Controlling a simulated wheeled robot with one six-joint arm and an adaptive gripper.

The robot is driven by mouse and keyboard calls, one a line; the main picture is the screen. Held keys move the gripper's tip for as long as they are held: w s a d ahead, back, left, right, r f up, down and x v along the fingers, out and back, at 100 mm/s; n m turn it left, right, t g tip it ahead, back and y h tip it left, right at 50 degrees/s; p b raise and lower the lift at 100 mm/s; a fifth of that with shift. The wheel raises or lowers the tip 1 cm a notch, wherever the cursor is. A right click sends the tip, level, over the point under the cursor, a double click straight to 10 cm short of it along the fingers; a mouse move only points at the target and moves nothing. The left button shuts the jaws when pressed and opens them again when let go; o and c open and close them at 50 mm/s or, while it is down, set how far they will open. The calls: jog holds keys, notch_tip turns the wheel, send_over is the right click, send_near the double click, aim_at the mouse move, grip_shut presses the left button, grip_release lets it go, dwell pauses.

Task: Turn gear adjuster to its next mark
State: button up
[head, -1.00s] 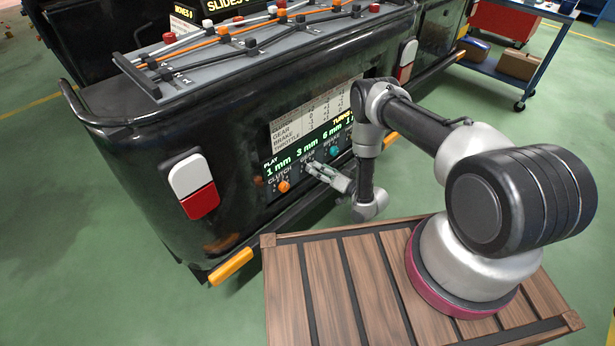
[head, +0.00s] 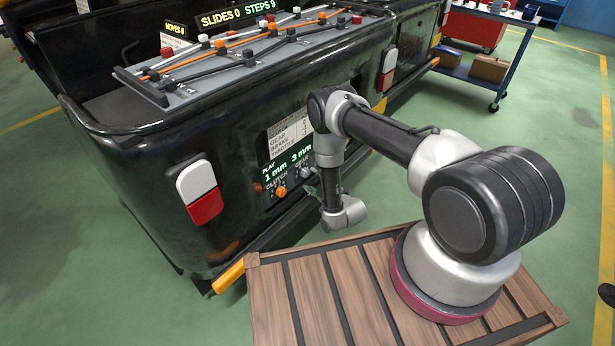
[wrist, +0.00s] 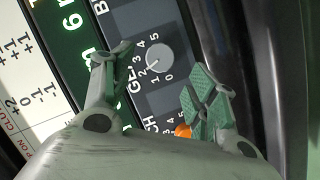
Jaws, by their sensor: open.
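The gear adjuster (wrist: 159,58) is a round grey knob on the dark panel in the wrist view, ringed by marks 0 to 5. A pale line on it points to the lower left, near the low numbers; the exact mark is hard to tell. It also shows small in the head view (head: 304,172), beside the GEAR label. My gripper (wrist: 160,76) is open, with one green-padded finger on each side of the knob in the picture. I see no clear contact with it. The left finger partly hides the GEAR label. In the head view, my arm hides the panel's right part.
The orange clutch knob (wrist: 183,131) is close by, partly behind the right finger. The black vehicle body (head: 150,180) carries the panel, and a sliding-rod board (head: 250,50) tops it. A slatted wooden platform (head: 270,300) lies under my arm. Green floor is free at left.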

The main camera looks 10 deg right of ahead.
aim_at(307, 174)
jog(key=x, duration=0.5)
jog(key=shift+w+a+f, duration=0.1)
jog(key=shift+c, duration=0.2)
jog(key=c, duration=1)
